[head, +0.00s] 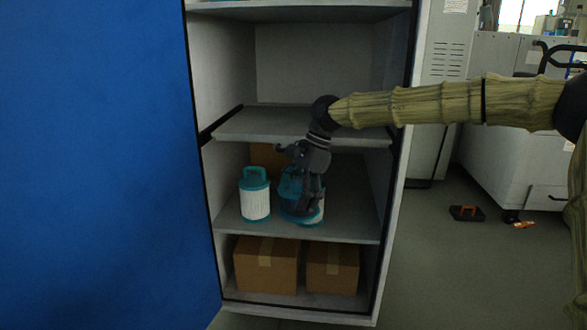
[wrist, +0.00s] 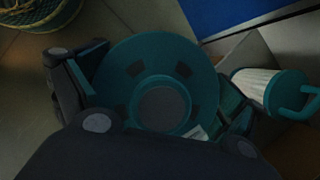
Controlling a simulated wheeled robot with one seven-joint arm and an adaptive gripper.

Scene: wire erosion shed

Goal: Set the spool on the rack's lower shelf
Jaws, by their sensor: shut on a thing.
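The teal spool (head: 290,187) is in my gripper (head: 303,190), inside the open rack, over the shelf (head: 350,228) just above the cardboard boxes. My gripper covers part of it. I cannot tell whether its underside touches the shelf. In the wrist view the spool's round teal flange (wrist: 140,55) with a grey hub sits between the two fingers of my gripper (wrist: 150,100), which are shut on it. A white canister with a teal handle (head: 256,198) stands on the same shelf left of the spool, and it also shows in the wrist view (wrist: 265,85).
An empty-looking shelf (head: 300,125) lies close above my gripper. Cardboard boxes (head: 266,270) fill the bottom level; another box (head: 265,157) is behind the canister. The blue door (head: 100,150) stands open at left. A toolbox (head: 466,213) lies on the floor at right.

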